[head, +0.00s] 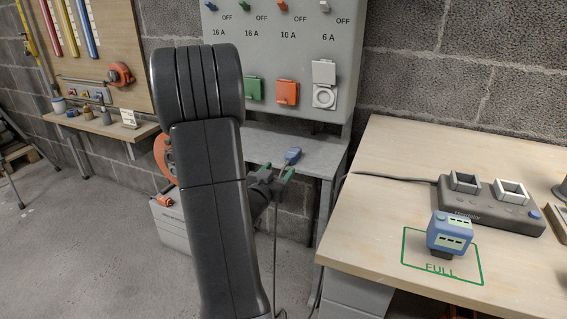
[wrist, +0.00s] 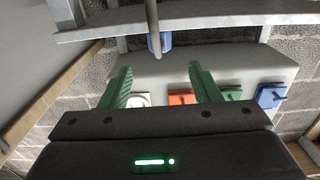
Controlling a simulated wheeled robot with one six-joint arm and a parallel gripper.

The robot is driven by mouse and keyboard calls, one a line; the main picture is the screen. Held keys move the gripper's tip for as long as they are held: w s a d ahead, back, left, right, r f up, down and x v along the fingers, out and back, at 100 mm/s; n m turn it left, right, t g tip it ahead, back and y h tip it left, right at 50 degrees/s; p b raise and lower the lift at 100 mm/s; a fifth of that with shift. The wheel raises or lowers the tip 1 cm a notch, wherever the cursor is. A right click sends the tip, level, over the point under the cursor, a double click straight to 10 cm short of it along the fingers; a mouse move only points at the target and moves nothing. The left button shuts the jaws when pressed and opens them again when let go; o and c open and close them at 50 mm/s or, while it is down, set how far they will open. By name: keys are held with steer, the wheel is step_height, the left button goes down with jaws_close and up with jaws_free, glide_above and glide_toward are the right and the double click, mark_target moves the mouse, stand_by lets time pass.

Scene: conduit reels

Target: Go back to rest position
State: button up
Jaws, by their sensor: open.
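My gripper (head: 272,177) is in front of the grey shelf under the socket panel, partly hidden behind my dark arm in the head view. In the wrist view its two green fingers (wrist: 159,80) stand wide apart with nothing between them. A small blue object with a grey stem (wrist: 155,42) shows beyond the fingertips at the shelf edge, apart from them. In the head view a blue piece (head: 293,155) lies on the shelf just past the gripper. My arm stands tall in the middle of the head view and hides part of the wall and shelf.
The socket panel (head: 283,60) has green, orange and white sockets. At right, a wooden bench (head: 390,180) holds a blue battery (head: 450,233) on the green "FULL" outline and a dark charger (head: 490,208). A tool bench (head: 100,126) stands left. The left floor is open.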

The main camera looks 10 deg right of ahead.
mark_target(292, 152)
steer(key=shift+s+a, duration=0.2)
steer(key=shift+s, duration=0.1)
steer(key=b+x, duration=0.1)
steer(key=x, duration=0.3)
steer(key=b+x, duration=0.1)
steer(key=x, duration=0.3)
steer(key=f+b+x, duration=0.1)
steer(key=x, duration=0.3)
steer(key=shift+d+f, duration=0.1)
steer(key=shift+f, duration=0.2)
steer(key=shift+r+p, duration=0.45)
steer(key=shift+r, duration=0.25)
steer(key=shift+f, duration=0.1)
